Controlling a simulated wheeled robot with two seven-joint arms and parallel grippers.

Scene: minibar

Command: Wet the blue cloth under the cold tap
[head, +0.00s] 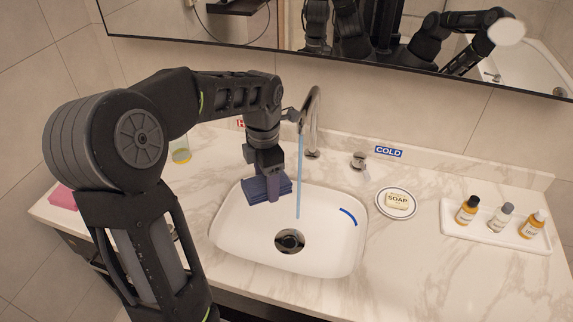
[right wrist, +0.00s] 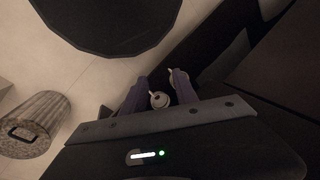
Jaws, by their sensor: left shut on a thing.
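The dark blue folded cloth (head: 256,191) is held over the left back part of the white sink basin (head: 234,240). My left gripper (head: 267,182) is shut on it from above. A thin blue water stream (head: 299,185) runs from the curved metal tap (head: 315,115) into the basin. The cloth hangs just left of the stream, with a narrow gap in the picture. The cold knob (head: 358,160) stands right of the tap beside the blue COLD label (head: 388,152). The red label at left is mostly hidden by my arm. My right gripper (right wrist: 158,88) is open, away from the sink.
A soap dish (head: 381,205) and a white tray (head: 463,231) with small bottles stand on the counter right of the sink. A yellowish glass (head: 181,152) and a pink item (head: 62,197) are at left. A wicker bin (right wrist: 31,122) stands on the floor.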

